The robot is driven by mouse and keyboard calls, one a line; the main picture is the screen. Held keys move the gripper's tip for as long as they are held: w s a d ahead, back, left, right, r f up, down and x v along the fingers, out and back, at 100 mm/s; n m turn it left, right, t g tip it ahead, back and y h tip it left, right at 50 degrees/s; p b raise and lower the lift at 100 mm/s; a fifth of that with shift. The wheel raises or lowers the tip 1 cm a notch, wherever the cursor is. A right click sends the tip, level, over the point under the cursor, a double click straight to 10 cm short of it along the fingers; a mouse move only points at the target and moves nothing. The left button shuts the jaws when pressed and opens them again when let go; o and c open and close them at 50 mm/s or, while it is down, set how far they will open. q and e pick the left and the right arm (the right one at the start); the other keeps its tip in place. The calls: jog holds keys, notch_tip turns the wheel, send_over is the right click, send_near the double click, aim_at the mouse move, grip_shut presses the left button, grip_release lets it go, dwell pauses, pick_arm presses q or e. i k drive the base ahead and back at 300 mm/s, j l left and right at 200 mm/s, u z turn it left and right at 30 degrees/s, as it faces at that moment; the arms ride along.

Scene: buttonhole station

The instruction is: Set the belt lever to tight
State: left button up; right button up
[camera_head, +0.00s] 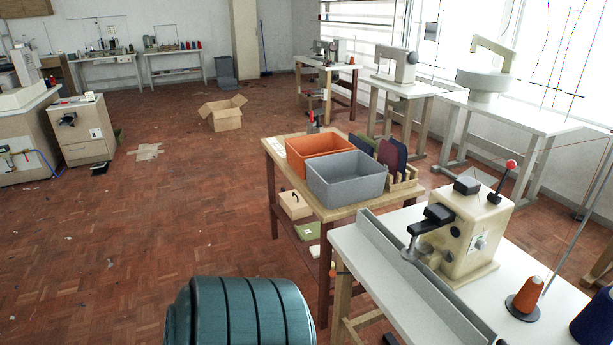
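A cream buttonhole machine (470,235) stands on a white table at the right. A lever with a red ball knob (511,164) rises from a black base on its top, at the right end. The lever's rod leans up and to the right. I see no readable tight or loose mark beside it, and I cannot tell whether it is the belt lever. The machine's front has a small pale plate with a switch (480,242). A black arm and clamp (428,222) stick out to the left. Neither of my grippers is in view.
The white table (375,270) carries a grey rail, an orange thread cone (527,293) and a dark blue cone (597,318). A wooden table behind holds an orange bin (315,148) and a grey bin (345,180). A teal rounded thing (240,312) fills the bottom middle. Floor at left is mostly clear.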

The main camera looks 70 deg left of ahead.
aim_at(332, 273)
jog(key=u, duration=1.95)
